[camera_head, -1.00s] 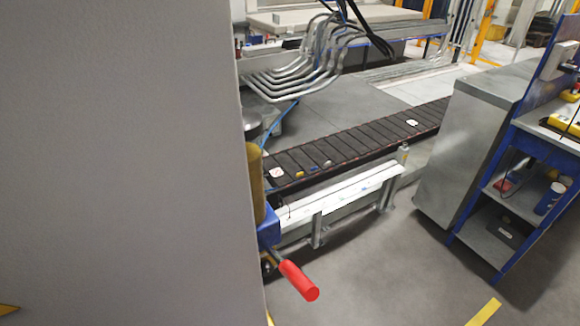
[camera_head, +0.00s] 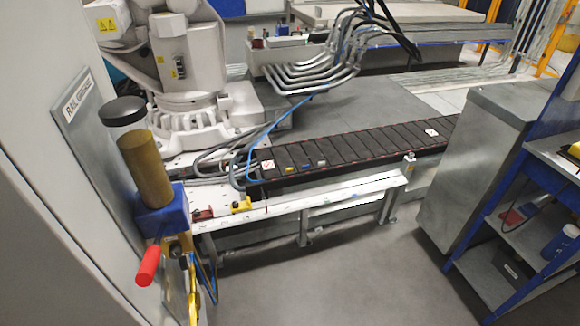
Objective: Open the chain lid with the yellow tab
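The dark cable chain (camera_head: 375,147) runs along the rail edge in the middle of the view, made of a row of flat black lids. Near its left end a small yellow tab (camera_head: 290,169) sits on the front edge of one lid. A blue tab (camera_head: 306,166) and a pale tab (camera_head: 321,162) sit on lids just to its right. The lids look flat and shut, though they are small at this distance. White labels (camera_head: 268,164) mark the chain's left end and a lid farther right. Neither of my grippers is in view.
A grey cabinet wall (camera_head: 40,160) fills the left, with a brass cylinder (camera_head: 146,168) and red handle (camera_head: 148,265) beside it. A white robot arm (camera_head: 185,70) stands behind. A white rail ledge (camera_head: 330,187) fronts the chain. A metal cabinet (camera_head: 475,160) stands right; floor between is clear.

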